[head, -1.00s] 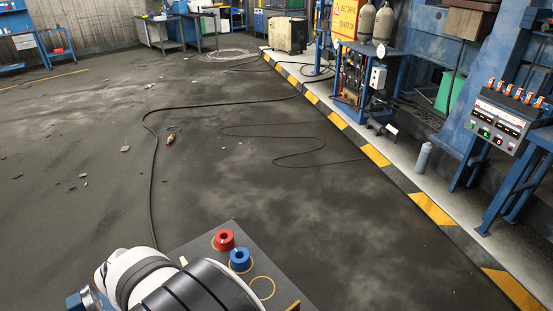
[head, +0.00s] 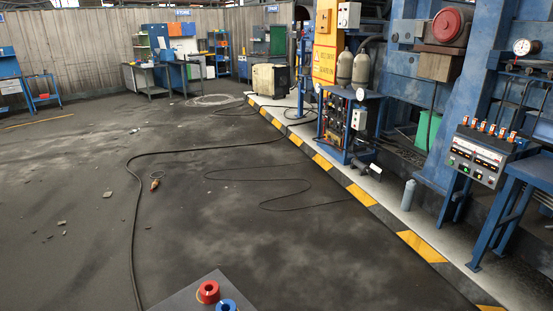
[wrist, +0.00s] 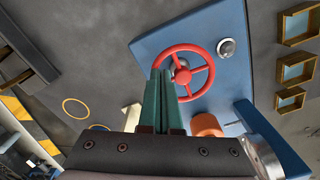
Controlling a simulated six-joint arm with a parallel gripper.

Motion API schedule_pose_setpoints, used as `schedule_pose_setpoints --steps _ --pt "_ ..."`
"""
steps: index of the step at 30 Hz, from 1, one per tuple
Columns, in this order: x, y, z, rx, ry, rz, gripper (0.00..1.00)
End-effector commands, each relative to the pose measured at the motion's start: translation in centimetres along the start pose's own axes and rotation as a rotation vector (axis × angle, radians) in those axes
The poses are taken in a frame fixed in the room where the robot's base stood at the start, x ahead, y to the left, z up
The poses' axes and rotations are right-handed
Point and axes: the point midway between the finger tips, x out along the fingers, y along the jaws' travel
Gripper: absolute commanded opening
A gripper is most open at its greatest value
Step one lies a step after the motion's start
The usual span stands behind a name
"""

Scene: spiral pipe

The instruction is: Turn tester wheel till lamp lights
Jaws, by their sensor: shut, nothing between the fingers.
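The tester wheel (wrist: 209,71), a red spoked handwheel, is mounted on a blue panel (wrist: 158,48) in the wrist view. A round grey-white dome (wrist: 227,46), which looks like the lamp, sits on the panel just right of the wheel and shows no clear glow. My gripper (wrist: 164,75) has its green fingers together and empty. In the picture the fingertips overlap the wheel's left rim; I cannot tell whether they touch it. The fingers hide part of the lower left rim. The head view does not show the wheel or the gripper.
An orange cylinder (wrist: 207,124) lies below the wheel, beside the fingers. Several yellow-framed trays (wrist: 297,70) are at the right. In the head view, a red ring (head: 208,291) and a blue ring (head: 226,306) sit on a grey deck. Cables (head: 133,205) cross the open floor.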

Motion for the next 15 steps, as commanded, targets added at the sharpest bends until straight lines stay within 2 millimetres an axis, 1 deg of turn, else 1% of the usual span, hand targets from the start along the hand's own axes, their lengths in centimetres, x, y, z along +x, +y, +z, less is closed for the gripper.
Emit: schedule_pose_setpoints --steps 8,15 --pt "0.14 -0.25 1.0 -0.002 -0.001 0.001 0.0" --pt "0.21 -0.22 1.12 -0.001 -0.003 0.002 0.0"
